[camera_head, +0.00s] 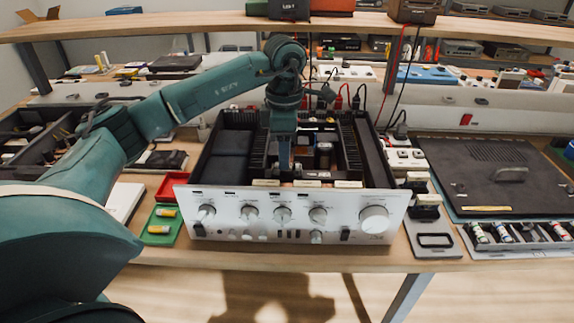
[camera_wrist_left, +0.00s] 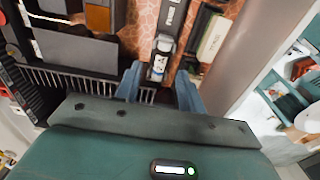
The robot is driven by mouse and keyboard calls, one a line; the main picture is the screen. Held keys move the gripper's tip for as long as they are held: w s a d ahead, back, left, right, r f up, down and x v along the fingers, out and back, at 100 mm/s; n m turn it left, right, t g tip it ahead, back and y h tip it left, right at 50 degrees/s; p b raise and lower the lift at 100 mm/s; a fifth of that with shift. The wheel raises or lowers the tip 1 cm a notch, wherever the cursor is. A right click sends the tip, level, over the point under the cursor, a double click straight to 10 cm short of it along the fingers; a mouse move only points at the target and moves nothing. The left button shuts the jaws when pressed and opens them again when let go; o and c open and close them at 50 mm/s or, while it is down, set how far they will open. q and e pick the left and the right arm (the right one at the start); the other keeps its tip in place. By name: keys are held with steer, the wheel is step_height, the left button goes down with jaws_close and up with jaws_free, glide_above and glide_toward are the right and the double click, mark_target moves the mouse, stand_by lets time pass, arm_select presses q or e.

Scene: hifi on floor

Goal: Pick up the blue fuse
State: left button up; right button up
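The open hi-fi amplifier (camera_head: 290,222) stands on the bench with its silver front panel facing me. My left gripper (camera_head: 284,172) reaches down inside it, just behind the front panel. In the left wrist view the two fingers of my left gripper (camera_wrist_left: 158,88) are apart. A small pale, fuse-like part (camera_wrist_left: 159,66) in a dark holder on the circuit board lies between or just beyond the fingertips. I cannot tell whether the fingers touch it, and its blue colour is not clear. In the head view the gripper hides this spot. My right gripper is not in view.
Left of the amplifier are a green tray (camera_head: 176,238) with yellow cylindrical parts and a red tray (camera_head: 184,178). Right are a dark panel (camera_head: 480,165) and several small bottles. The amplifier's walls closely surround the gripper. A shelf (camera_head: 200,26) spans above.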

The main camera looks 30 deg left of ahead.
arm_select(q)
step_height(320, 180, down, 2)
steer(key=shift+f, duration=0.1)
jaws_close()
stand_by(0.5)
